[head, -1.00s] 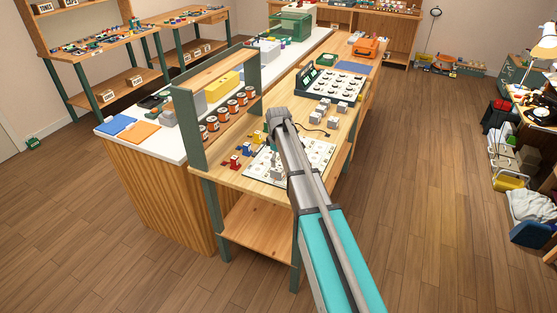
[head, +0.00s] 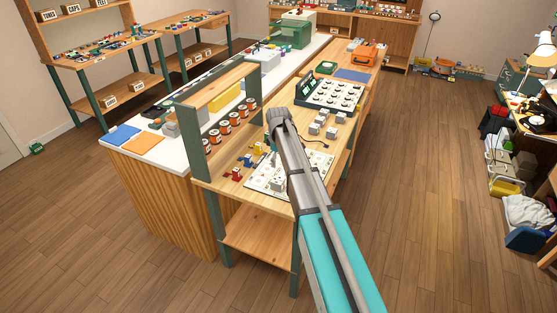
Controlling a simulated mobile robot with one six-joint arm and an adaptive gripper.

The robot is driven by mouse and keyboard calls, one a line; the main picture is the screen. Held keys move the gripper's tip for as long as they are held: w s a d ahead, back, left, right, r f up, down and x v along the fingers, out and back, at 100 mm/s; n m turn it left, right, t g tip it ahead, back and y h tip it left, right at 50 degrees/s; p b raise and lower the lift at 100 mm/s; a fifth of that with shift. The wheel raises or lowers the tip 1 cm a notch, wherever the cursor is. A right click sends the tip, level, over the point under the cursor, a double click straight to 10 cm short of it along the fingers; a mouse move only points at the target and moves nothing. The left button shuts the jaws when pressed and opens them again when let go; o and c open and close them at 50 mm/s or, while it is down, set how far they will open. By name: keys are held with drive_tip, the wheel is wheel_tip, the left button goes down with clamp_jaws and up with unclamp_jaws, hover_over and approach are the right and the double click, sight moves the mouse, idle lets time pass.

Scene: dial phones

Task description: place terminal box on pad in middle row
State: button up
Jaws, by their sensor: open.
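Small grey-white terminal boxes (head: 314,129) stand in a loose group on the wooden bench, right of my arm. A white board with pads (head: 262,187) lies near the bench's front end, partly hidden by my arm. A small grey box (head: 277,185) appears to stand on the board. My gripper (head: 273,148) hangs at the end of the arm above the bench, behind the board. It is open, its fingers small and largely hidden by the wrist. I see nothing held in it. The pad rows are too small to tell apart.
Small red, blue and yellow pieces (head: 247,161) lie left of the board. A shelf with orange-labelled cans (head: 222,134) rises at the bench's left. A panel with round dials (head: 332,92) stands behind the boxes. A dark cable lies near them. The floor on the right (head: 420,190) is clear.

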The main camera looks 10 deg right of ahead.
idle(0.6)
drive_tip(key=s+m, duration=1)
drive_tip(key=s, duration=1.9)
drive_tip(key=shift+m, duration=0.4)
